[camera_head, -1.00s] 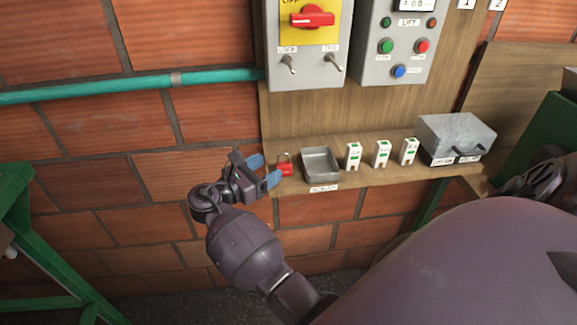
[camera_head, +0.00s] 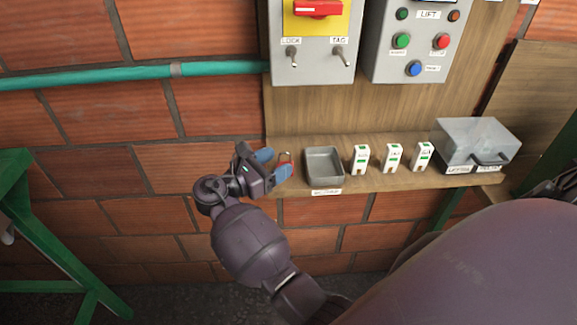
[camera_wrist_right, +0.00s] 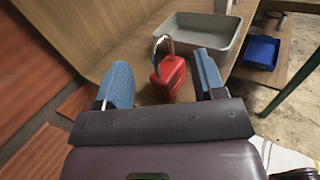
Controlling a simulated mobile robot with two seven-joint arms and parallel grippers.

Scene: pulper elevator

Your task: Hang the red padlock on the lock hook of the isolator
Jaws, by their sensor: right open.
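The red padlock (camera_wrist_right: 170,82) stands upright on the wooden shelf, its shackle up, between the two blue fingers of my right gripper (camera_wrist_right: 163,84) in the wrist view. Gaps show on both sides of it. In the head view, the right gripper (camera_head: 273,165) is open at the shelf's left end, and its fingers hide most of the padlock. The grey isolator (camera_head: 309,72) with its red handle (camera_head: 318,9) on yellow is on the board above. Its lock hook (camera_head: 293,56) sticks out under the LOCK label, left of the TAG hook (camera_head: 341,56). My left gripper is not in view.
A grey tray (camera_head: 324,180) sits right beside the padlock. Several white tags (camera_head: 393,158) and a clear-lidded box (camera_head: 477,143) stand farther right on the shelf (camera_head: 345,147). A lift control box (camera_head: 421,55) hangs right of the isolator. A green pipe (camera_head: 130,77) crosses the wall.

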